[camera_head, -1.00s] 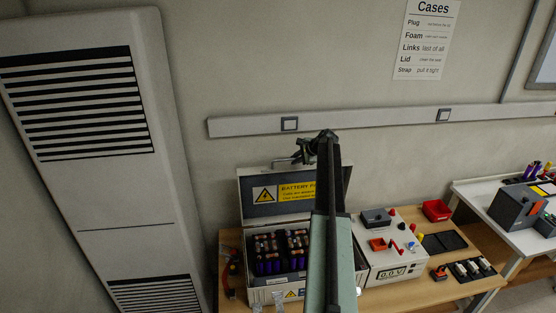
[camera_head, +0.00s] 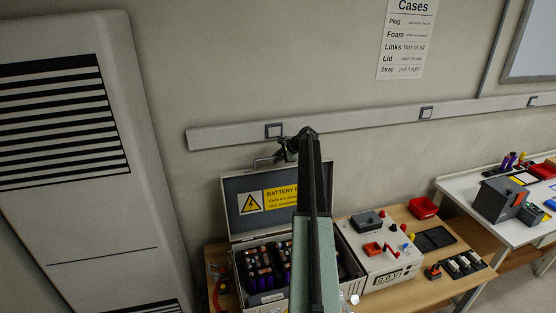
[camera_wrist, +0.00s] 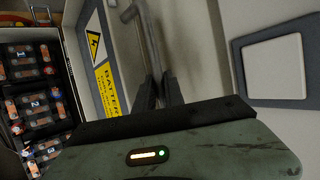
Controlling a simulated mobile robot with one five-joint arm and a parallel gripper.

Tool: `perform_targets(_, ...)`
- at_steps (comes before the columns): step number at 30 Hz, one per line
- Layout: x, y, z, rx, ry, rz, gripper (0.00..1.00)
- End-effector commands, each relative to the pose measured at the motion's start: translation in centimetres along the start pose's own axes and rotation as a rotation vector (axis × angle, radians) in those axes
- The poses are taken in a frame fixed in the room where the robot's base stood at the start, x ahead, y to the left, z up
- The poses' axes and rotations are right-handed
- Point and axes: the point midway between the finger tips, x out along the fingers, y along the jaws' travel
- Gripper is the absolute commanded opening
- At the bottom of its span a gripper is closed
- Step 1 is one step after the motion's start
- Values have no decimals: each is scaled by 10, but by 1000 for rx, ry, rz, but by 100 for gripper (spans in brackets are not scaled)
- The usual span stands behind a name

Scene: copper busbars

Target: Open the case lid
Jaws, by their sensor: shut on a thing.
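The case (camera_head: 262,299) stands on the wooden bench with its lid (camera_head: 241,181) up, roughly upright at the back. The lid's grey inner face carries a yellow battery warning label, also clear in the wrist view (camera_wrist: 106,80). My gripper (camera_head: 290,147) is at the lid's upper edge. In the wrist view its dark fingers (camera_wrist: 160,92) are shut on the lid's grey metal handle (camera_wrist: 149,42), whose bar also shows in the head view (camera_head: 264,162). My arm hides the right part of the lid and case.
Battery cells (camera_head: 262,265) with copper links sit inside the case. A meter box (camera_head: 385,262) stands close on the right, with a red bin (camera_head: 424,208) behind. A wall rail (camera_head: 350,120) runs behind the lid. A wall unit (camera_head: 75,215) stands at left.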

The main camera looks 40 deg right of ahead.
Motion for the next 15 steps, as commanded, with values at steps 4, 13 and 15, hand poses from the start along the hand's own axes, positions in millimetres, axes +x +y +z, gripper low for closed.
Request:
perform_targets(4,1,-1,4,1,-7,-1,0)
perform_targets(13,0,0,1,3,-5,-1,35)
perform_targets(15,-1,0,1,3,-5,-1,35)
